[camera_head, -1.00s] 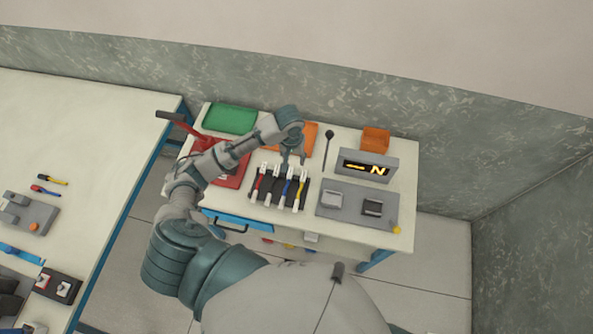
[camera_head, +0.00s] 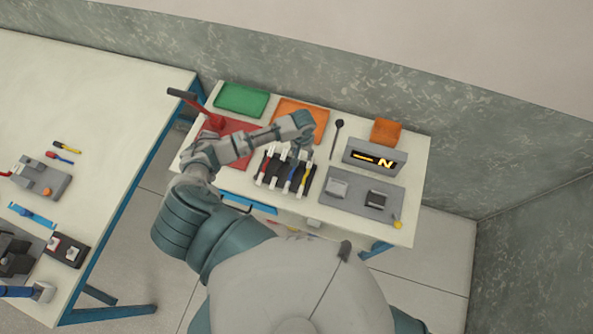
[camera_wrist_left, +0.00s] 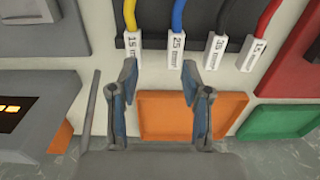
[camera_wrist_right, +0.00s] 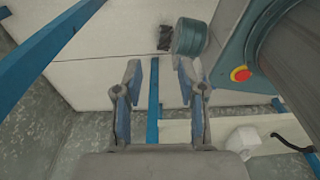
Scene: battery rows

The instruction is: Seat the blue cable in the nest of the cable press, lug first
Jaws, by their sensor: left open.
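The blue cable (camera_head: 291,178) lies in the dark rack among red, black and yellow cables. In the left wrist view the blue cable (camera_wrist_left: 179,15) ends in a white tag reading 25. My left gripper (camera_wrist_left: 159,82) is open and empty above the rack side, its fingertips short of the tags, with the blue cable's tag between their lines. In the head view the left gripper (camera_head: 299,150) hides part of the cable tops. My right gripper (camera_wrist_right: 158,78) is open and empty over the floor. I cannot tell for sure which fixture is the cable press.
Green (camera_head: 241,100) and orange (camera_head: 318,108) trays lie at the back. A lit sign block (camera_head: 374,157) stands right of the rack. Another table (camera_head: 120,110) at left carries a grey fixture (camera_head: 42,178).

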